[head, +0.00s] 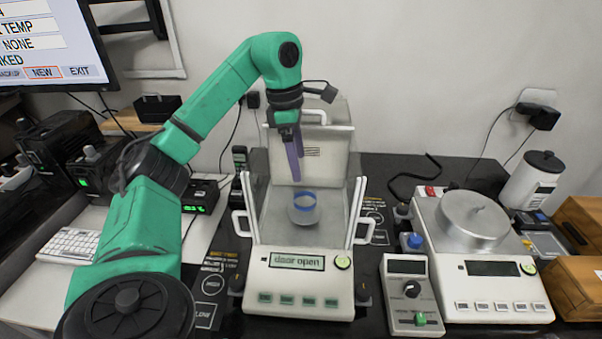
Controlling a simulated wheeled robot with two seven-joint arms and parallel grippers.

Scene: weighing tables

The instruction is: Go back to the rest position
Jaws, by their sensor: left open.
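My left arm comes in from the left in green and reaches over the analytical balance (297,285). My left gripper (297,178) points down, with its purple fingers above the balance chamber. It is open, and nothing shows between its fingers. A small container with a blue rim (304,202) sits inside the chamber on the pan, below and apart from the fingertips. The balance display (297,262) reads "door open". My right gripper is not in view.
A second balance with a round metal lid (473,217) stands at the right, with a grey control box (409,292) beside it. A monitor (50,45), a keyboard (72,245) and black devices (60,150) are at the left. Wooden boxes (580,285) stand at the far right.

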